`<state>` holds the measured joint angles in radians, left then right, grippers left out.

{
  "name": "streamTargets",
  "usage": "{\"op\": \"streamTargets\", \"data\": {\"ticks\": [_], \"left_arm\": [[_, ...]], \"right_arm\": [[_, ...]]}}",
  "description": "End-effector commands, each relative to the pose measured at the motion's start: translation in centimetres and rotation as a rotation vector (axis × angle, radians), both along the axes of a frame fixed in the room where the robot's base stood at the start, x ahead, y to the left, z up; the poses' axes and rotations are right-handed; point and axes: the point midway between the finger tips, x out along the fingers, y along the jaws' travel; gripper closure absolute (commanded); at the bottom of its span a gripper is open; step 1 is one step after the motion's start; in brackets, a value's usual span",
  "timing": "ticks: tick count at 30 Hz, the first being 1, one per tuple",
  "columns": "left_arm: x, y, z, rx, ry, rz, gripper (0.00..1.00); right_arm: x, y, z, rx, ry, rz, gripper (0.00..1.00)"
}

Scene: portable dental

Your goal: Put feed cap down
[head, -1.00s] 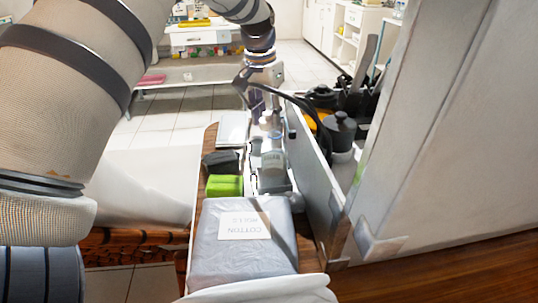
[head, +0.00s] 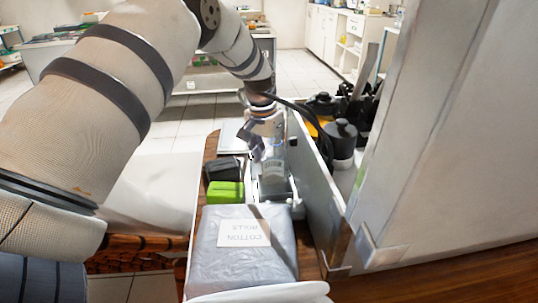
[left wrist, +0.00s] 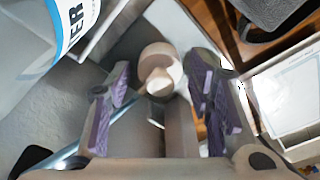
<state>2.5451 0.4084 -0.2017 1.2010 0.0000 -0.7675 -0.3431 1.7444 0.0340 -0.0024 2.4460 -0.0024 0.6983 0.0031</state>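A pale, cream-coloured rounded piece (left wrist: 158,62), which looks like the feed cap, shows between my left fingertips in the left wrist view. It has a smaller round knob on the near side. My left gripper (left wrist: 158,75) has its purple-padded fingers spread, with a visible gap on each side of the piece. In the head view my left gripper (head: 256,142) points down over the narrow wooden top, beside a clear bottle-like container (head: 272,180). The cap cannot be made out in the head view. My right gripper is not in view.
A grey cotton rolls pack (head: 240,265), a green box (head: 226,192) and a black pouch (head: 222,168) line the wooden top. An upright grey panel (head: 318,195) borders the right. Beyond it stands a dark-lidded pot (head: 342,138). A labelled bottle (left wrist: 40,35) is close to the left finger.

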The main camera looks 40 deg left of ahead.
Motion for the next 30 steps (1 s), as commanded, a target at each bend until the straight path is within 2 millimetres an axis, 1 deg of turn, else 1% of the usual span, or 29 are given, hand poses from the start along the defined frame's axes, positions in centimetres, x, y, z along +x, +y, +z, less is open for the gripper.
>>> {"op": "streamTargets", "data": {"ticks": [8, 10, 11, 14, 15, 18, 21, 25, 30], "left_arm": [[0.0, 0.0, 0.1, 0.0, -0.001, 0.0, 0.47], [0.0, 0.0, 0.8, 0.0, -0.003, 0.0, 0.47], [0.0, 0.0, 1.4, 0.0, -0.004, 0.0, 0.47], [-0.4, -0.1, 4.1, 0.0, -0.008, 0.0, 0.47], [-0.5, -0.1, 5.3, 0.0, -0.01, -0.001, 0.47], [-1.0, -0.1, 8.1, 0.001, -0.009, -0.001, 0.47], [-1.4, -0.2, 10.2, 0.001, -0.006, -0.001, 0.47], [-1.7, -0.2, 11.9, 0.0, -0.002, -0.001, 0.47], [-1.8, -0.2, 12.3, 0.0, 0.002, 0.0, 0.47]], "right_arm": [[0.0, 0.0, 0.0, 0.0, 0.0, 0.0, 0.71], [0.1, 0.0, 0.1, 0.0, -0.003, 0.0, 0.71], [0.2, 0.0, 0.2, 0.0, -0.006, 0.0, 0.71], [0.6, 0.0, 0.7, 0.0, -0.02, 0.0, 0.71], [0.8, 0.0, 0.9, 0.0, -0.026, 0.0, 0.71], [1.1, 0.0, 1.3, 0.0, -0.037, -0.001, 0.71], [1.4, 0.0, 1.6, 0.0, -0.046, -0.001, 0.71], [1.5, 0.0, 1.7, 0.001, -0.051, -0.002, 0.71], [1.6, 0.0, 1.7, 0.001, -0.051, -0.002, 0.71]]}}
